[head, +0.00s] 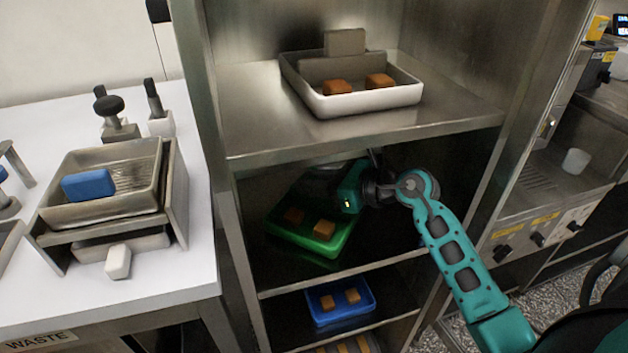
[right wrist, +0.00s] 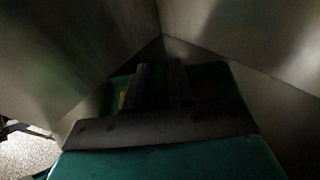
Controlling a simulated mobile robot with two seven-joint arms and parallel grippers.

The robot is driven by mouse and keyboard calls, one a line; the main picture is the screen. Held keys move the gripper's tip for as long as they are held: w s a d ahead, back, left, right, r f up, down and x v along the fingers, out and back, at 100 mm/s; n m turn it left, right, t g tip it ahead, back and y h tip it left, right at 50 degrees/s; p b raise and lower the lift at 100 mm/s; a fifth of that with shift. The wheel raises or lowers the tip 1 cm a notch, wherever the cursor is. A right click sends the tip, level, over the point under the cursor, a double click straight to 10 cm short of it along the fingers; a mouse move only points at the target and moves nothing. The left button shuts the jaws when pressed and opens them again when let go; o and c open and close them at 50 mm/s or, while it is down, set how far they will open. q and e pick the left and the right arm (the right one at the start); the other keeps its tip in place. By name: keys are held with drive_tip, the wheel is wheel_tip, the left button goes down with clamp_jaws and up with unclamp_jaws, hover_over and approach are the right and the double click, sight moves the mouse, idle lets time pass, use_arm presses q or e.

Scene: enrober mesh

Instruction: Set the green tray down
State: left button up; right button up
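The green tray (head: 323,246) is inside the middle compartment of the metal rack, with brown blocks (head: 324,229) in it. In the head view it sits at an angle to the shelf edge; I cannot tell whether its underside touches the shelf. My right gripper (head: 318,178) reaches into this compartment over the tray's back part, its fingers lost in shadow. In the right wrist view the two dark fingers (right wrist: 160,85) have a narrow gap between them, with dim green of the tray (right wrist: 118,92) around. Whether they hold a part of the tray is too dark to see. My left gripper is not in view.
A white tray (head: 368,102) with brown blocks stands on the shelf above, and a blue tray (head: 341,311) on the shelf below. Rack walls (right wrist: 275,45) close in around my right gripper. A white table (head: 180,268) with a metal stand is at left.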

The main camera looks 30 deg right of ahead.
drive_tip(key=o, duration=0.4)
drive_tip(key=shift+r, duration=0.25)
drive_tip(key=v, duration=0.7)
drive_tip(key=shift+s+d+p, duration=0.1)
drive_tip(key=shift+s+p, duration=0.1)
drive_tip(key=shift+p, duration=0.1)
